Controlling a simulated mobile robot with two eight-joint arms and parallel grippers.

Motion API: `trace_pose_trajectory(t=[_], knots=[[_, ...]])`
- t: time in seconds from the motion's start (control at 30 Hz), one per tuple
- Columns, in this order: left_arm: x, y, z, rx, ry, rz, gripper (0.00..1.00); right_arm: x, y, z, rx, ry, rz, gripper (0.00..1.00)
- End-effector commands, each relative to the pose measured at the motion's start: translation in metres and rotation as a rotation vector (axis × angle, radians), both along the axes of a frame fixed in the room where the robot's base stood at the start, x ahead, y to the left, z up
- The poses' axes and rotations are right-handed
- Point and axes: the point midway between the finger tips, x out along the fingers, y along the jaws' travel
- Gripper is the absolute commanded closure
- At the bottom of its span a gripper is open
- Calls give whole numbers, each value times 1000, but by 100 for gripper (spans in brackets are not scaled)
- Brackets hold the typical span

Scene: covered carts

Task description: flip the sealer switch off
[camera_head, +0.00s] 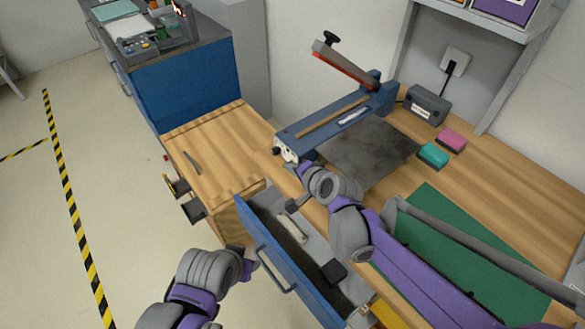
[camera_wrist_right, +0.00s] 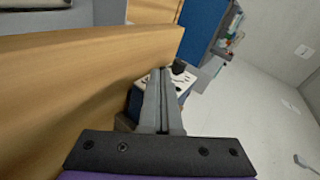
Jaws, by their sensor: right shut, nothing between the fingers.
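The blue sealer (camera_head: 335,120) stands at the back left of the wooden bench, its lever arm (camera_head: 345,65) raised. Its pale front panel (camera_head: 287,155) faces the bench's left end, with a small dark knob at the side. In the right wrist view the pale panel (camera_wrist_right: 177,83) and a black part (camera_wrist_right: 179,67) show just beyond the fingers; I cannot tell which part is the switch or how it is set. My right gripper (camera_head: 291,167) is shut and empty, close to the panel; contact is unclear. My left gripper (camera_head: 243,256) is near the open drawer, its fingers mostly hidden.
A blue-fronted drawer (camera_head: 285,265) is pulled out below the bench, under my right arm. A green mat (camera_head: 440,235), teal block (camera_head: 433,155), pink block (camera_head: 452,140) and grey box (camera_head: 426,105) lie on the bench. A blue cabinet (camera_head: 190,85) stands behind left.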

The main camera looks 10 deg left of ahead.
Motion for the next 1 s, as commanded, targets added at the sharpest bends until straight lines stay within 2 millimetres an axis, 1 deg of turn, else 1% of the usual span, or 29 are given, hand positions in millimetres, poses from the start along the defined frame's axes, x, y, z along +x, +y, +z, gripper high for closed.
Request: trace_pose_trajectory(t=[0.03, 0.17, 0.47, 0.8, 1.0], knots=[[-1, 0, -4, 0, 1, 0, 50, -1, 1, -3, -19, -25, 3, 100], [-2, 0, -7, 0, 3, 0, 50, -1, 1, -5, -60, -77, 0, 100], [-1, 0, -4, 0, 2, 0, 50, 0, 0, -1, -56, -73, -1, 100], [2, 0, 7, 0, -3, 0, 50, 0, 0, 13, -56, -72, 0, 100], [1, 0, 6, 0, -3, 0, 50, 0, 0, 13, -56, -72, -1, 100]])
